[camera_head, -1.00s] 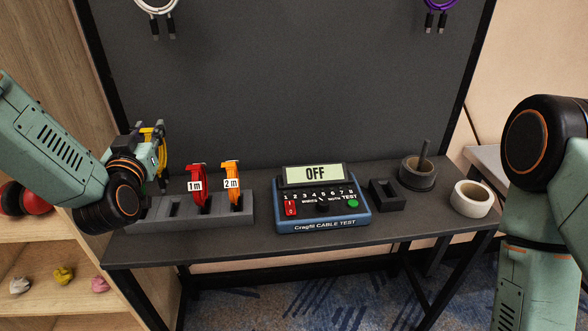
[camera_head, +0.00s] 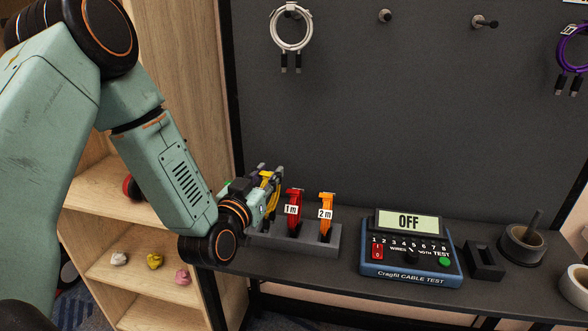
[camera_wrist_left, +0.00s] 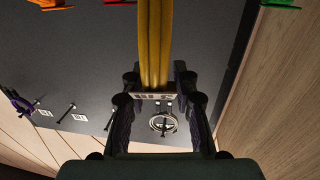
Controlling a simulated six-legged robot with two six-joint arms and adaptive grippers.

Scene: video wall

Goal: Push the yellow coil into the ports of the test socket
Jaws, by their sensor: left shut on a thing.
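The yellow coil (camera_head: 268,188) is in my left gripper (camera_head: 272,178), above the left end of the grey coil rack. In the left wrist view the yellow coil (camera_wrist_left: 155,45) runs up from between the two fingers (camera_wrist_left: 158,98), with a pale label across it. My left gripper is shut on it. The blue test box (camera_head: 411,262) stands on the table to the right, its display reading OFF. A black socket block (camera_head: 485,261) with an opening stands just right of the box. My right gripper is not in view.
The grey rack (camera_head: 300,240) holds a red 1 m coil (camera_head: 294,207) and an orange 2 m coil (camera_head: 326,212). A dark tape roll (camera_head: 522,248) and a white roll (camera_head: 577,285) are at the right. A white cable (camera_head: 291,30) and a purple cable (camera_head: 572,52) hang on the board.

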